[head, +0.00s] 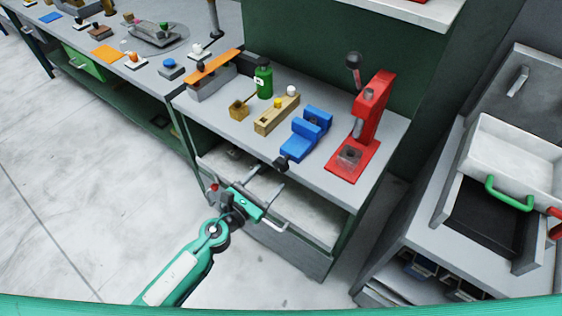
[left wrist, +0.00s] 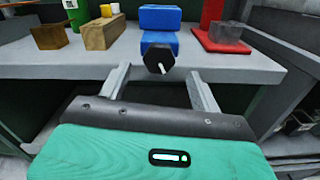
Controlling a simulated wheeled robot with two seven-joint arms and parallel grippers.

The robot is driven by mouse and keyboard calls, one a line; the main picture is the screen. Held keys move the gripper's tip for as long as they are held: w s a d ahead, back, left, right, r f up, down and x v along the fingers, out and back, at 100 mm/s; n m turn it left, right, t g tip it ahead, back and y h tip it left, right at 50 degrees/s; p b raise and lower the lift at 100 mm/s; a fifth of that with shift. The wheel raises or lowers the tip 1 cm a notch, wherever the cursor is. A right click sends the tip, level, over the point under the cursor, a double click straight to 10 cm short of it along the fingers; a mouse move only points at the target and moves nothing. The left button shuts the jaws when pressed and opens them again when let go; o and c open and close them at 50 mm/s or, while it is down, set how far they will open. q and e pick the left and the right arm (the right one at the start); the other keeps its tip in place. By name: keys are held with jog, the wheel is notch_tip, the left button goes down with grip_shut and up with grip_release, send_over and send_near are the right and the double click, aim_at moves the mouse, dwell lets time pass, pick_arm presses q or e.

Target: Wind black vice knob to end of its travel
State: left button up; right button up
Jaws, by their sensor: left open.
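The blue vice (head: 305,135) stands on the grey workbench, and its black knob (head: 281,163) sticks out past the front edge. In the left wrist view the black knob (left wrist: 158,59) faces me, with the blue vice body (left wrist: 160,20) behind it. My left gripper (head: 266,181) is open and empty, below and in front of the knob. In the left wrist view its two fingers (left wrist: 158,78) stand apart, one on each side below the knob, not touching it. My right gripper is not in view.
A red press (head: 365,120) stands right of the vice. A wooden block (head: 276,113), a green bottle (head: 263,80) and a small wooden box (head: 239,110) stand to its left. An open drawer (head: 290,240) lies under the bench, close to my left gripper.

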aim_at(278, 167)
pick_arm(q)
jog(key=x, duration=0.6)
jog(key=shift+d, duration=0.1)
jog(key=shift+w+d, duration=0.15)
jog(key=shift+w, duration=0.2)
jog(key=shift+w+d, duration=0.1)
jog(key=shift+w, duration=0.05)
jog(key=shift+w+d, duration=0.1)
jog(key=c, duration=1)
jog(key=n, duration=0.3)
jog(key=shift+n, duration=0.5)
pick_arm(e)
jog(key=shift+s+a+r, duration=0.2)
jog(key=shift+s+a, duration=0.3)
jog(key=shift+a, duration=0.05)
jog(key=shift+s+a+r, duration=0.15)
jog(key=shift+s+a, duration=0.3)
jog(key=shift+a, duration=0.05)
